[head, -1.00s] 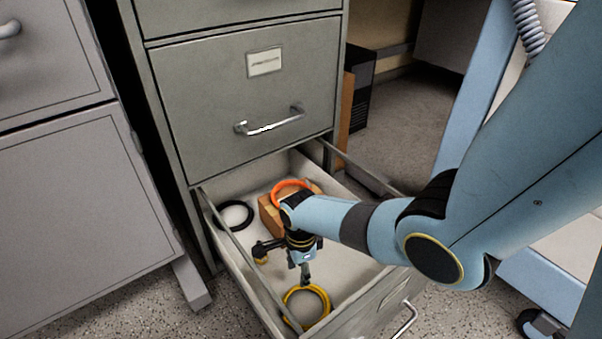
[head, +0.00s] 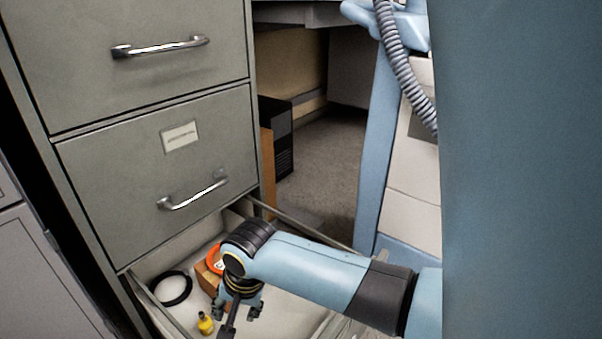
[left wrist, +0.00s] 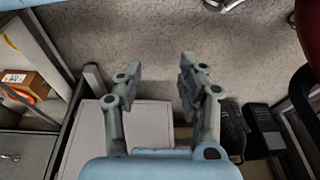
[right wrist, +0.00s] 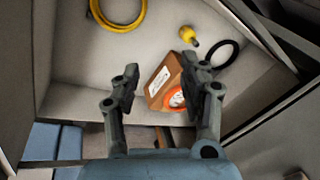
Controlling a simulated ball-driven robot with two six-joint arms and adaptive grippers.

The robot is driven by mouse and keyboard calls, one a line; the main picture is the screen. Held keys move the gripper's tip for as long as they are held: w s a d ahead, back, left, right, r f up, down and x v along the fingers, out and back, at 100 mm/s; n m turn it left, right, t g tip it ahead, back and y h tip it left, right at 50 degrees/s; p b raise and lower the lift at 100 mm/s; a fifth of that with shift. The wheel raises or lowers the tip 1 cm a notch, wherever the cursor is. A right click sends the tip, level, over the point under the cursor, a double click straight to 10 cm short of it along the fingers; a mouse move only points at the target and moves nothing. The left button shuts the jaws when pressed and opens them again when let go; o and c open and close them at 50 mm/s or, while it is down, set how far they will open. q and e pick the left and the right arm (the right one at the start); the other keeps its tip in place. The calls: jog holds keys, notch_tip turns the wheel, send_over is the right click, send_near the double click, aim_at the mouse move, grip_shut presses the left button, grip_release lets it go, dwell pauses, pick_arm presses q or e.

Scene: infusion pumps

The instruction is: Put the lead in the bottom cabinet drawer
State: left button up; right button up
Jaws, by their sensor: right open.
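The bottom cabinet drawer (head: 177,251) is pulled open. In the right wrist view a coiled yellow lead (right wrist: 118,29) lies on its floor. The drawer also holds a black coil (head: 172,289), an orange coil (head: 214,258) against a brown box (head: 206,281), and a small yellow bottle (head: 206,323). They also show in the right wrist view: black coil (right wrist: 235,52), orange coil (right wrist: 172,99), box (right wrist: 160,84), bottle (right wrist: 188,36). My right gripper (head: 238,309) hangs over the drawer, open and empty. My left gripper (left wrist: 157,67) is open and empty above the floor, outside the drawer.
The closed drawer (head: 150,150) with its metal handle (head: 193,192) stands above the open one. A grey cabinet (head: 35,270) is at the left. A black box (head: 276,135) and a pale blue-and-white unit (head: 405,180) stand at the right, with carpet between.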

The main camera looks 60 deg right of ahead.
jog(key=s+a+r+n, duration=0.1)
jog(key=s+r+n, duration=0.4)
jog(key=s+n, duration=0.2)
jog(key=s+a+r+n, duration=0.1)
jog(key=s+r+n, duration=0.5)
jog(key=s, duration=0.5)
jog(key=shift+a+n+g, duration=0.2)
jog(key=shift+n+g, duration=0.1)
jog(key=shift+n, duration=0.1)
jog(key=shift+s, duration=0.15)
